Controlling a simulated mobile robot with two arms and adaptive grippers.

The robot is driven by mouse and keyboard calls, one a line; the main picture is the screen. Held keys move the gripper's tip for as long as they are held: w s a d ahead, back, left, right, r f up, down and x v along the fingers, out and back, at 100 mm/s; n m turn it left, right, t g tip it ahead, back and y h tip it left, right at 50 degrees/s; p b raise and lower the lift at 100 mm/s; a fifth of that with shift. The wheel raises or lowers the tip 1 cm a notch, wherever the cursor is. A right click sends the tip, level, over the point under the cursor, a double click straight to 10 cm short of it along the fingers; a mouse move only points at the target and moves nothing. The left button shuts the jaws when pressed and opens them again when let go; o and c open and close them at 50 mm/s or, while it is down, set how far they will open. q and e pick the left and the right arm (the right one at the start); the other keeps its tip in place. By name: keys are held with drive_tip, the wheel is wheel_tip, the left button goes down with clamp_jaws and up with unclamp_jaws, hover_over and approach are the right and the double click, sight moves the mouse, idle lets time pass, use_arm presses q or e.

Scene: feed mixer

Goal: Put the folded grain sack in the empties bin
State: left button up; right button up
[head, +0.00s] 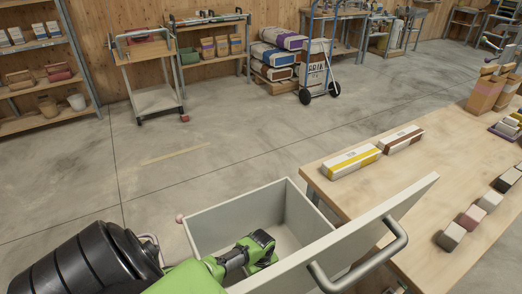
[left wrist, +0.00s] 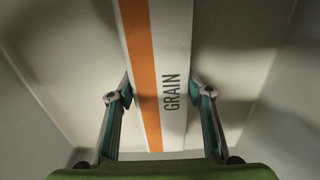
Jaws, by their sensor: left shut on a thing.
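The folded grain sack (left wrist: 175,45) is white with an orange stripe and the word GRAIN, seen in the left wrist view. It lies between the fingers of my left gripper (left wrist: 161,90), which is shut on it. Pale grey walls surround them. In the head view my left gripper (head: 262,250) is down inside an open, pale grey, drawer-like box (head: 235,214) with a handle (head: 358,266) on its panel. The sack is hidden there. No label shows which container is the empties bin. My right gripper is not in view.
A wooden workbench (head: 345,205) stands right of the box, holding yellow-banded (head: 351,161) and brown-banded (head: 401,139) packs and several small blocks. A cart (head: 158,99), shelves (head: 40,70), stacked sacks (head: 281,54) and a blue hand truck (head: 318,60) stand behind. The middle floor is clear.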

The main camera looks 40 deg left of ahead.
use_arm(q)
drive_tip(key=shift+f, duration=0.15)
drive_tip(key=o, duration=1.3)
drive_tip(key=shift+r, duration=0.55)
wheel_tip(320, 180, up, 11)
drive_tip(key=shift+r+p, duration=0.1)
drive_tip(key=shift+p, duration=1.15)
